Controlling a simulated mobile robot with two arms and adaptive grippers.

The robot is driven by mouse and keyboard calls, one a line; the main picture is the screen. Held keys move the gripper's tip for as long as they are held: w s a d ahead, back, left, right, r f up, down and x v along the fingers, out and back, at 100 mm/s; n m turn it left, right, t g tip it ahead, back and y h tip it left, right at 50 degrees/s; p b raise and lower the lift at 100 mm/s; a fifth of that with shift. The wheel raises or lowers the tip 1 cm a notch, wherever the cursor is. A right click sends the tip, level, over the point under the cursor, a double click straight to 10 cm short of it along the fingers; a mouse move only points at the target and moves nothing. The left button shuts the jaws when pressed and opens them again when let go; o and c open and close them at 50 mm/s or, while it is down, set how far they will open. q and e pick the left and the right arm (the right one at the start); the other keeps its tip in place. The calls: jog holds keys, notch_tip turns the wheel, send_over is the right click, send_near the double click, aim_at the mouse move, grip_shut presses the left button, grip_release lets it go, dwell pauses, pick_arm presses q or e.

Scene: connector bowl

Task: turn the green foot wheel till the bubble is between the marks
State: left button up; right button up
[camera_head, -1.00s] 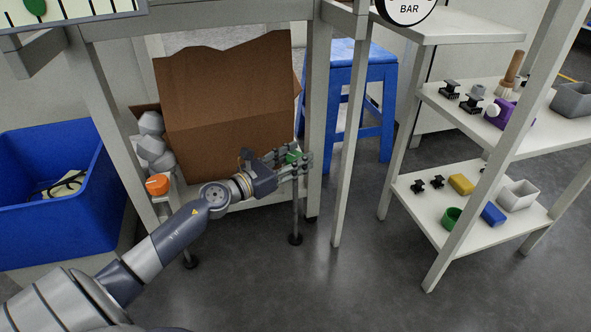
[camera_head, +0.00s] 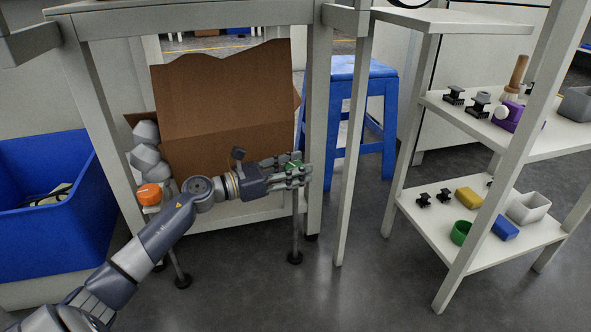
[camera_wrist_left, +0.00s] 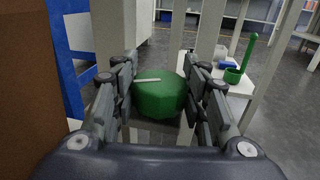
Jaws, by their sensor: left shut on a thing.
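The green foot wheel (camera_wrist_left: 160,97) sits between the two fingers of my left gripper (camera_wrist_left: 162,105) in the left wrist view, with a pale line across its top. In the head view the green wheel (camera_head: 294,164) is mostly hidden by the fingers of my left gripper (camera_head: 294,174). The gripper is shut on the wheel, which is above a thin leg with a dark foot. An orange wheel (camera_head: 149,194) stands to the left on the same frame. The bubble and its marks are not in view now. My right gripper is not in view.
A brown cardboard box (camera_head: 225,110) is behind my left arm. A blue stool (camera_head: 352,110) stands behind the frame's post. A blue bin (camera_head: 50,225) is at the left. White shelves (camera_head: 470,255) with small parts stand at the right. Grey floor is clear in front.

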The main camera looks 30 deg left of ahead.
aim_at(286, 171)
pick_arm(q)
jog(key=o, duration=1.1)
jog(key=shift+w, duration=0.1)
jog(key=shift+s+a+f, duration=0.1)
jog(key=shift+s, duration=0.15)
jog(key=shift+v, duration=3.45)
